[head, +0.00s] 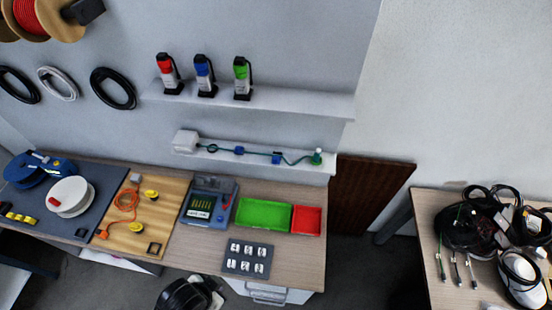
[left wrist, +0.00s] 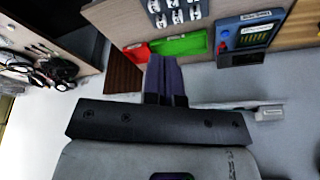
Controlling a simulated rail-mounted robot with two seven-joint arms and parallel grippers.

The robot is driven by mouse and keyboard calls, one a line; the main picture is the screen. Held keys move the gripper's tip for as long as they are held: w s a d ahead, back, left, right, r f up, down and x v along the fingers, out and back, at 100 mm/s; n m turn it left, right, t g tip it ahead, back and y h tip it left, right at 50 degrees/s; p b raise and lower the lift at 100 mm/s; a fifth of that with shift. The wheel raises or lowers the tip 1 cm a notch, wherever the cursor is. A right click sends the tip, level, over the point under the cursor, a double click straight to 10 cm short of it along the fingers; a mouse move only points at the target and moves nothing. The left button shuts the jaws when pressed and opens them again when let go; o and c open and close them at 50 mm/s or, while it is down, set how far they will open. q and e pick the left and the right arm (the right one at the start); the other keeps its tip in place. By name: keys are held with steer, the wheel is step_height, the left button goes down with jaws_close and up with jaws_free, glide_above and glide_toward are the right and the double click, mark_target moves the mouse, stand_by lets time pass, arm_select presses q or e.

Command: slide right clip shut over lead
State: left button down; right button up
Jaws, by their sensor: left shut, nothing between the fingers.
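In the head view, a green lead (head: 258,154) runs along the lower wall shelf (head: 215,160) from a white box (head: 186,141) to a green fitting (head: 317,157). The right clip (head: 277,158) and left clip (head: 239,151) are small blue blocks on the lead; how far each is closed is too small to tell. My left gripper (left wrist: 166,80) is shut and empty in the left wrist view. The shelf (left wrist: 235,104) and white box (left wrist: 270,113) show behind it; both clips are hidden or unreadable there. My right gripper is not in view.
An upper shelf (head: 300,101) holds red, blue and green handheld devices. The bench below carries a green tray (head: 263,214), a red tray (head: 307,219), a blue-grey instrument (head: 208,201) and a grey board of white parts (head: 247,258). Coiled cables (head: 470,225) crowd the right table.

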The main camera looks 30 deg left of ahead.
arm_select(q)
steer(key=w+a+f+m+t+y+b, duration=0.1)
steer(key=w+m+t+y+b, duration=0.2)
steer(key=w, duration=1.2)
steer(key=w+f+m+t+y+b, duration=0.1)
steer(key=w+m+t+y+b, duration=0.2)
steer(key=w, duration=1.2)
steer(key=shift+w+a+f+m+t+b, duration=0.3)
steer(key=shift+m+t+b, duration=1.6)
steer(key=shift+m+t, duration=1.45)
steer(key=shift+a+n+t, duration=0.1)
steer(key=shift+n+t, duration=0.25)
